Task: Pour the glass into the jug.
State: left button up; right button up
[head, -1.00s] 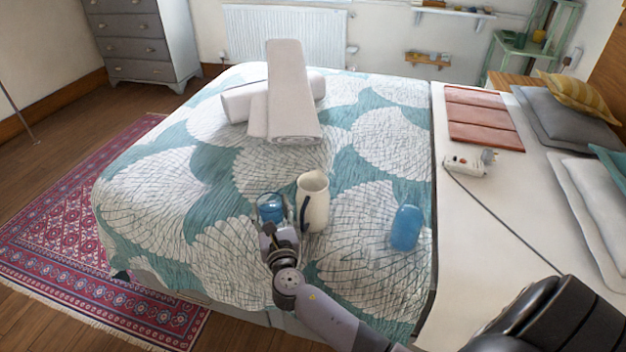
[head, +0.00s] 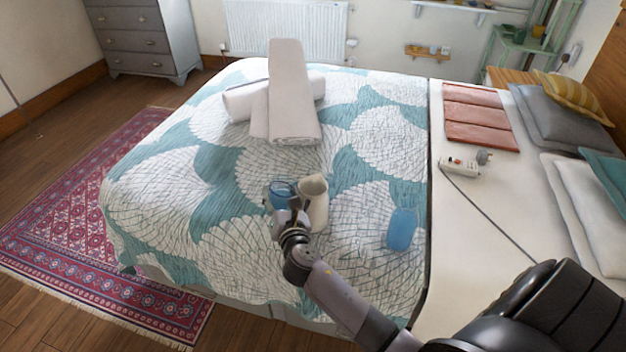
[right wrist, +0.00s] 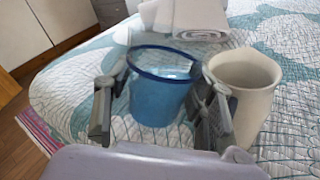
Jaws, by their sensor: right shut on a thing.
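My right gripper (head: 292,206) is shut on a blue glass (head: 280,191), which also shows between the fingers in the right wrist view (right wrist: 158,98). The glass looks roughly upright; whether it clears the bedspread I cannot tell. The cream jug (head: 318,206) stands upright close to the right of the glass and gripper. In the right wrist view the jug (right wrist: 243,95) has its open mouth facing up, just beyond the right finger. The gripper hides part of the jug in the head view. My left gripper is not in view.
A second blue glass (head: 402,229) stands on the bed to the right. Rolled and folded towels (head: 291,95) lie farther back. The patterned bedspread (head: 180,205) is clear to the left. A power strip (head: 459,165) with a cable lies on the white surface at right.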

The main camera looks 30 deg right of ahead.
aim_at(290, 190)
jog(key=r+p, duration=0.1)
jog(key=d+r+m+p, duration=0.1)
jog(key=r, duration=0.1)
jog(key=shift+d+m+y, duration=0.2)
jog(key=shift+m+y, duration=0.1)
jog(key=shift+y, duration=0.1)
jog(key=shift+d+r+m+g+p, duration=0.3)
jog(key=shift+d+m+p, duration=0.2)
jog(key=shift+p, duration=0.35)
jog(key=shift+r+m+y+p, duration=0.2)
jog(key=shift+m+y+p, duration=0.1)
jog(key=shift+m+p, duration=0.25)
jog(key=shift+f+m, duration=0.2)
jog(key=shift+m, duration=0.05)
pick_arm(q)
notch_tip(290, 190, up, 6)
pick_arm(e)
jog(key=shift+f+m+y, duration=0.1)
jog(key=shift+m+y, duration=0.2)
jog(key=shift+f, duration=0.1)
pick_arm(q)
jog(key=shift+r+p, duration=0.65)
jog(key=shift+p, duration=0.05)
pick_arm(e)
jog(key=shift+r+m+g+y, duration=0.3)
jog(key=shift+r+m+y, duration=0.15)
jog(key=shift+m, duration=0.35)
